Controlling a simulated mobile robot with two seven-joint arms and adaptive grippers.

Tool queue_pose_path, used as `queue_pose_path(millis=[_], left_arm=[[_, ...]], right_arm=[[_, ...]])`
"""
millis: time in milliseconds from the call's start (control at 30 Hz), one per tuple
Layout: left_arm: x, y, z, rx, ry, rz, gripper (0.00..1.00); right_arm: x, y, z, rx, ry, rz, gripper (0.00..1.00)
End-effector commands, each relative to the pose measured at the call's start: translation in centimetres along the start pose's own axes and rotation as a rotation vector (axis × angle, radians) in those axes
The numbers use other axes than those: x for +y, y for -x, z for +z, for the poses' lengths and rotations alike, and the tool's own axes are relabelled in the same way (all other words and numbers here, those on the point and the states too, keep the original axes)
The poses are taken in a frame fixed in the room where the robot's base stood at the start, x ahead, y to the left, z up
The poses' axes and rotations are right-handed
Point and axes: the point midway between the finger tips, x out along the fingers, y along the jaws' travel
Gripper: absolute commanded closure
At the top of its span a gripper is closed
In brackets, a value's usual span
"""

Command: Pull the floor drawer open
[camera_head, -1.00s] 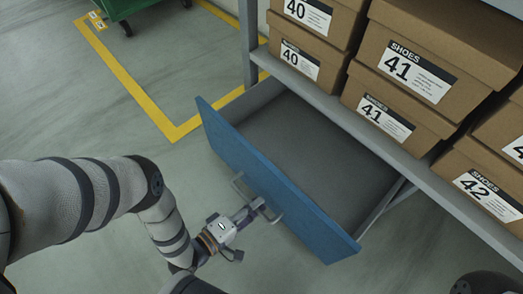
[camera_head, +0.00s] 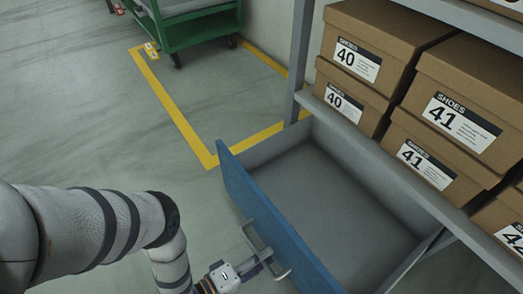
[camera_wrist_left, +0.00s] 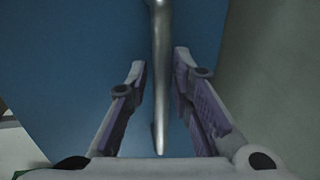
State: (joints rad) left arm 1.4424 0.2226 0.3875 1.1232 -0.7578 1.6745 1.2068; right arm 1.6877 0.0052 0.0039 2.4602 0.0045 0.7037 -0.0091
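The floor drawer stands pulled well out from under the shelf, its blue front panel (camera_head: 262,208) facing my left arm and its grey inside (camera_head: 330,195) empty. A metal bar handle (camera_head: 254,238) sits on the panel; it also shows in the left wrist view (camera_wrist_left: 160,70). My left gripper (camera_head: 267,262) is at the handle. In the left wrist view its two fingers (camera_wrist_left: 160,95) stand apart on either side of the bar, with a visible gap on each side. My right gripper is out of view.
Brown shoe boxes (camera_head: 387,45) stand on the grey shelf (camera_head: 385,165) above the drawer. A grey post (camera_head: 302,60) rises at the shelf's left end. A green cart (camera_head: 195,30) stands behind. Yellow floor lines (camera_head: 180,120) run left of the drawer; the floor there is clear.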

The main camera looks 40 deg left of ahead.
Motion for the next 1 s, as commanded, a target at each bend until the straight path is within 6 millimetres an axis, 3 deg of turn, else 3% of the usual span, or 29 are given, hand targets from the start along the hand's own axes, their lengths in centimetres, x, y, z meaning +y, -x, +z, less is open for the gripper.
queue_pose_path(millis=[367, 700, 833, 1000], left_arm=[[-0.1, 0.7, 0.0, 0.0, 0.0, -0.004, 0.69], [-0.1, 9.2, 0.0, 0.0, 0.0, -0.005, 0.69], [-0.1, 11.2, 0.0, -0.001, 0.0, -0.003, 0.69], [0.0, 12.1, 0.0, -0.001, -0.001, -0.001, 0.69]], right_arm=[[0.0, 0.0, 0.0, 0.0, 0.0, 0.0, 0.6], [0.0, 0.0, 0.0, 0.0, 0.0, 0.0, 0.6], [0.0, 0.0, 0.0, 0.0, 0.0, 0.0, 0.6], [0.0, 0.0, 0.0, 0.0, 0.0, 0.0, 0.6]])
